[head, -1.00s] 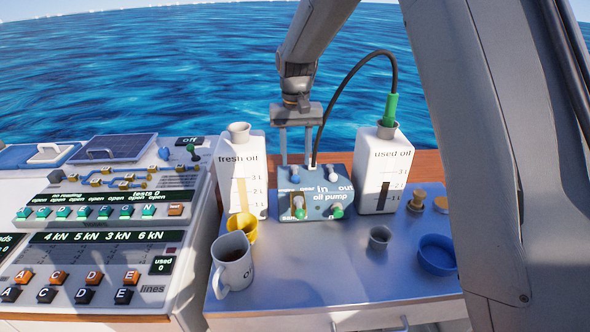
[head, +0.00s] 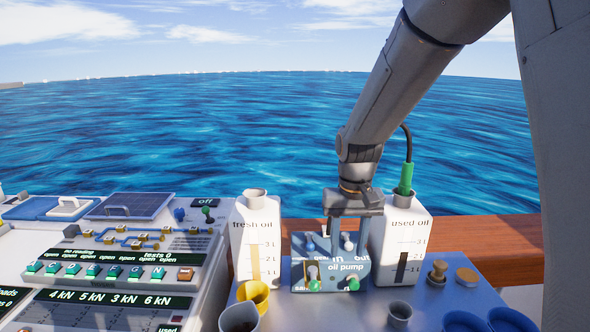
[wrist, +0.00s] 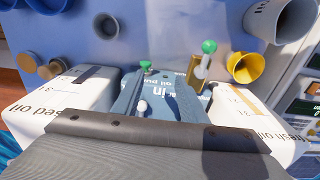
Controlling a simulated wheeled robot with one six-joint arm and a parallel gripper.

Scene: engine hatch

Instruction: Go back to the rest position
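My gripper (head: 348,248) hangs pointing down at the oil pump in the head view. Its two fingers are apart and nothing shows held between them. The oil pump (head: 330,277) is a blue box with in and out labels and green-tipped handles. It also shows in the wrist view (wrist: 165,105), just beyond my gripper's dark body, which fills the lower edge there. The fingertips overlap the pump's upper part in the head view; I cannot tell whether they touch it.
The white fresh oil container (head: 255,225) stands left of the pump. The used oil container (head: 408,230), with a green nozzle (head: 405,178) and black hose, stands close on the right. Yellow cup (head: 254,293), grey mug (head: 240,318) and blue bowl (head: 466,321) stand in front. Open water lies behind.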

